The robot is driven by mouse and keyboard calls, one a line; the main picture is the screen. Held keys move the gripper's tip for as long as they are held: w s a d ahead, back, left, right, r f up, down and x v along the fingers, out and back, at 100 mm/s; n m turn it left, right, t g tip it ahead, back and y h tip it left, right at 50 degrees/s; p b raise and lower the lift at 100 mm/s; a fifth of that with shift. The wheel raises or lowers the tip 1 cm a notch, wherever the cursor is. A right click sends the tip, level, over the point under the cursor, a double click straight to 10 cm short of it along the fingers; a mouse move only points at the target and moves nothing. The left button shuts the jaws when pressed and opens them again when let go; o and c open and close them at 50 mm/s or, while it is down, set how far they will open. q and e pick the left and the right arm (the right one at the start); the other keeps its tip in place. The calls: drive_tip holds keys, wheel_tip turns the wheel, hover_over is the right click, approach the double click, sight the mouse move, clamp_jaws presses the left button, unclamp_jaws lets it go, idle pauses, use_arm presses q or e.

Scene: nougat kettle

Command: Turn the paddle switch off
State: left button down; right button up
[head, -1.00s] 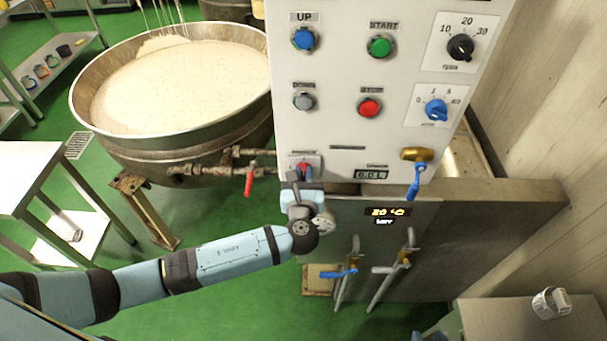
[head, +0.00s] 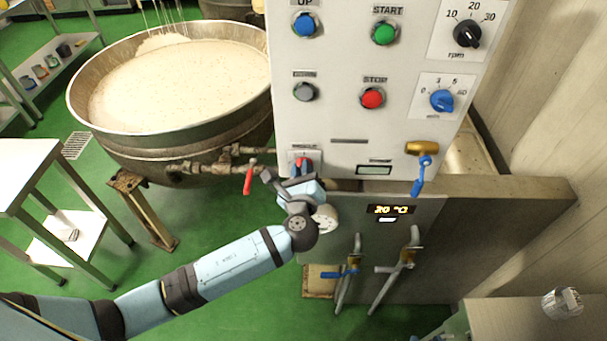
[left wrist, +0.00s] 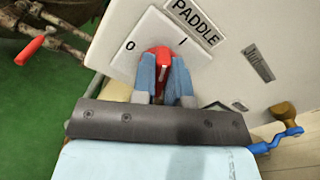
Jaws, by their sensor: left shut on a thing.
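The paddle switch (head: 302,163) is a red knob on a white plate at the lower left of the control panel. In the left wrist view the red knob (left wrist: 160,56) sits under the PADDLE label (left wrist: 194,22), with 0 to its left and I to its right. Its tip lies between the two marks; I cannot tell its exact setting. My left gripper (left wrist: 163,72) is shut on the knob, one blue finger on each side, hiding much of it. In the head view my left gripper (head: 287,180) is tilted at the plate. My right gripper is out of view.
A large kettle (head: 95,125) of pale mass stands left of the panel. A red-handled valve (head: 249,180) is close to my gripper's left. A blue-handled brass valve (head: 422,165) hangs at the panel's lower right.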

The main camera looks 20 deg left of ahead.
use_arm(q)
drive_tip(key=n+b, duration=0.2)
drive_tip(key=n, duration=0.1)
drive_tip(key=n+b, duration=0.1)
drive_tip(key=shift+f+n, duration=0.25)
drive_tip(key=shift+n, duration=0.05)
drive_tip(key=n+b, duration=0.3)
drive_tip(key=n, duration=0.1)
drive_tip(key=shift+a+b, duration=0.1)
drive_tip(key=shift+b, duration=0.3)
drive_tip(key=n+b, duration=0.1)
drive_tip(key=n, duration=0.1)
drive_tip(key=shift+n+b, duration=0.35)
drive_tip(key=shift+n, duration=0.35)
drive_tip(key=shift+b, duration=0.3)
drive_tip(key=c, duration=1.1)
unclamp_jaws()
drive_tip(key=shift+c, duration=0.2)
